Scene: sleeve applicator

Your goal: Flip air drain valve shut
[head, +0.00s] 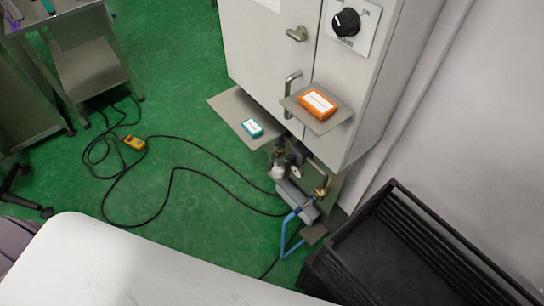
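The air unit (279,172) is under the cabinet, right of the middle in the head view, with a round gauge on it. A small brass-coloured fitting (322,190), which looks like the valve, is at its right side. A blue hose (284,238) runs down from a blue part close by. The handle is too small to tell whether the valve is open or shut. Neither of my grippers is in view.
A grey cabinet (262,62) stands above the air unit. Its shelves hold a teal box (252,128) and an orange box (317,103). A black crate (400,262) is at the lower right. Black cable and a yellow device (134,142) lie on the green floor (190,200).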

